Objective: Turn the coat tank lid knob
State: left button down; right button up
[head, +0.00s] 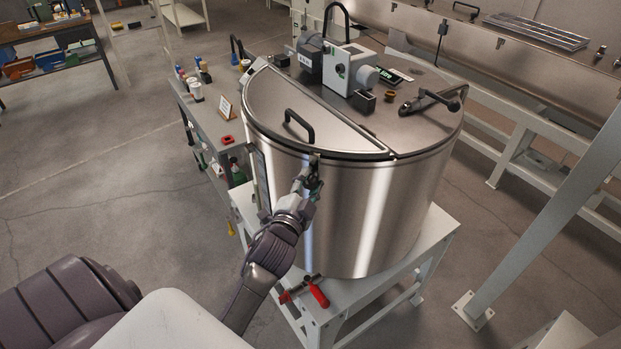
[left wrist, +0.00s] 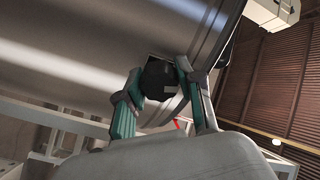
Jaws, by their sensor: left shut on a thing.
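The coat tank (head: 355,205) is a round steel drum on a pale stand, with a half lid (head: 310,115) lying closed and a black handle (head: 299,126) on it. The lid knob (left wrist: 157,80) is a dark faceted knob at the tank's rim in the left wrist view. My left gripper (head: 312,177) is at the front rim below the lid handle. In the left wrist view its teal-padded fingers (left wrist: 158,95) sit on both sides of the knob, shut on it. In the head view the fingers mostly hide the knob. My right gripper is in neither view.
A motor unit (head: 340,64) and a lever handle (head: 432,98) sit on the tank top. A red-handled clamp (head: 318,294) is on the stand's front corner. A grey side table (head: 212,130) with bottles and a small sign (head: 223,107) stands left. Open floor lies at left.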

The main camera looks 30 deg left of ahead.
aim_at(308, 185)
pick_arm(q)
jog(key=m, duration=0.5)
jog(key=shift+m, duration=0.3)
jog(key=c, duration=1.1)
grip_release()
jog(key=shift+m, duration=0.5)
jog(key=o, duration=0.7)
jog(key=shift+v, duration=0.8)
jog(key=shift+b+v, duration=0.3)
jog(key=shift+v, duration=1.95)
